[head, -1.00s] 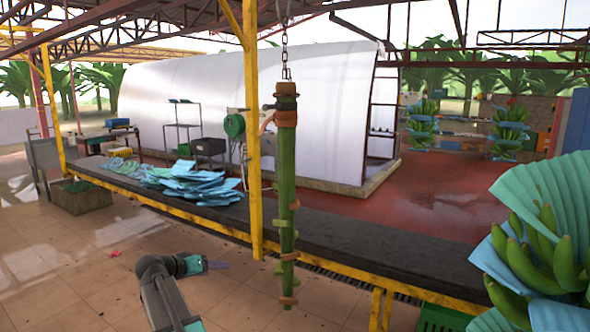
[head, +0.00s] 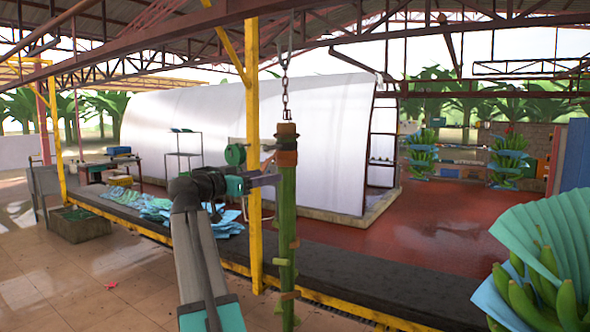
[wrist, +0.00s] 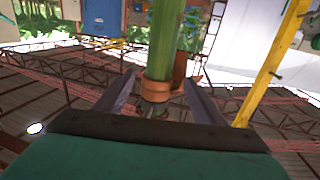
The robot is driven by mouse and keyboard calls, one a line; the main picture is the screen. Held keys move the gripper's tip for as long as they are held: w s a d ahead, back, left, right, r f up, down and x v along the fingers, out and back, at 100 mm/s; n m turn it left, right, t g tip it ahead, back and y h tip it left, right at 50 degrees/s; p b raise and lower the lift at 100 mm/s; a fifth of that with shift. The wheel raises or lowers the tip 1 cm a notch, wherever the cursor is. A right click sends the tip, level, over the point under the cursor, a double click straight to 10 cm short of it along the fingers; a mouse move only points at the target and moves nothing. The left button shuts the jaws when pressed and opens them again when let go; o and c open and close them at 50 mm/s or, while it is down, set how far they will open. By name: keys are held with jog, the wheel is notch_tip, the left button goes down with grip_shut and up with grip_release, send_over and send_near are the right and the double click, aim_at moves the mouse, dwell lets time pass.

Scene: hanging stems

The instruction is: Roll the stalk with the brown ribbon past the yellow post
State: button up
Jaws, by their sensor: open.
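A long green stalk (head: 287,215) hangs upright from a chain, just right of the yellow post (head: 253,120) in the head view. A brown ribbon (head: 287,157) is wrapped around it near its top, with a loose end to the left. My gripper (head: 272,180) is raised at the stalk's upper part, just below the ribbon. In the wrist view the stalk (wrist: 163,40) and ribbon (wrist: 158,85) show between the two fingers of my gripper (wrist: 160,82), which stand apart on either side. I cannot tell whether a finger touches it. The post (wrist: 272,65) shows at the right.
The chain (head: 286,100) runs up to the roof beams. A long dark bench (head: 330,265) with a yellow edge lies behind the stalk, with blue sheets (head: 150,205) on its left. A banana bunch with blue covers (head: 545,265) hangs at the right front.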

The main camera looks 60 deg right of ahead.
aim_at(294, 169)
jog(key=shift+d+r, duration=0.15)
jog(key=shift+r, duration=0.05)
dwell(0.3)
jog(key=p+x, duration=0.5)
jog(key=x, duration=0.8)
jog(key=shift+d, duration=0.3)
jog(key=c, duration=1.5)
